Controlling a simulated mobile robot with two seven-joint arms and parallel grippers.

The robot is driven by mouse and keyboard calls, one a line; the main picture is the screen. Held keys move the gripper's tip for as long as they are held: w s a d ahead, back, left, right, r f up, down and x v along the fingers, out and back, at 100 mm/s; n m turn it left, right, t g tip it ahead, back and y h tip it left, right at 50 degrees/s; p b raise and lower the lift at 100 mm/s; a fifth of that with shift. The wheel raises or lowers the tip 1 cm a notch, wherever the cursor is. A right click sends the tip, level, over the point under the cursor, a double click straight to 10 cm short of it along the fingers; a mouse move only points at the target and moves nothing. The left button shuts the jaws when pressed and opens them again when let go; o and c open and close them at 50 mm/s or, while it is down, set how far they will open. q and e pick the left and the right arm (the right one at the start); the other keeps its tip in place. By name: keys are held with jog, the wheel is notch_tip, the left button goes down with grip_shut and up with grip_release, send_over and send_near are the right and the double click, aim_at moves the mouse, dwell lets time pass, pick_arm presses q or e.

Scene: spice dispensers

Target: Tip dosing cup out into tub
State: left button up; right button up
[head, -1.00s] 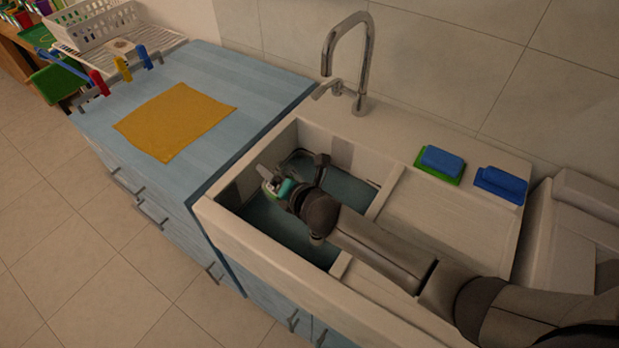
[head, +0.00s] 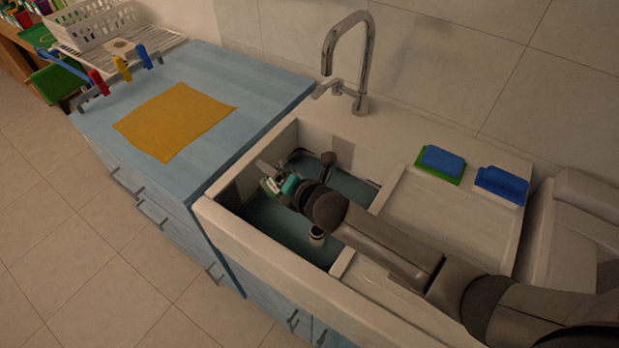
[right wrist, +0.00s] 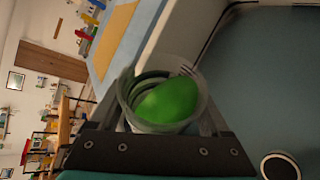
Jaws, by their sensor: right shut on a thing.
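The dosing cup (right wrist: 160,94) is clear, with dark ring lines and a few white marks. It holds a bright green mass in the right wrist view. My right gripper (right wrist: 163,112) is shut on it, one finger on each side. In the head view my right gripper (head: 266,178) is over the left part of the sink basin, with a small pale and green patch at its tip. The blue-grey floor of the basin (head: 262,218) lies below it. I cannot tell whether this floor belongs to a separate tub. My left gripper is not in view.
The sink's pale front wall (head: 265,264) and a blue counter (head: 245,85) border the basin. A tap (head: 364,75) stands behind. A small round pale-rimmed thing (head: 317,237) is on the basin floor. Sponges (head: 442,160) lie at the right.

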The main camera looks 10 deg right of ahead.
aim_at(284, 163)
jog(key=shift+r+m+y+b, duration=0.45)
jog(key=shift+r+m+y, duration=0.05)
jog(key=shift+m, duration=0.1)
dwell(0.8)
jog(key=shift+d+r+m+y+b, duration=0.1)
jog(key=shift+r+m+y+b, duration=0.2)
jog(key=shift+m+y+b, duration=0.35)
dwell(0.8)
jog(key=shift+w+d+r+m+y+b, duration=0.2)
jog(key=shift+d+r+m+y+b, duration=0.2)
jog(key=shift+d+m, duration=0.2)
dwell(0.8)
jog(key=shift+d+r+m+y+b, duration=0.2)
jog(key=shift+r+m+y+b, duration=0.1)
jog(key=shift+m+y+b, duration=0.25)
dwell(1.1)
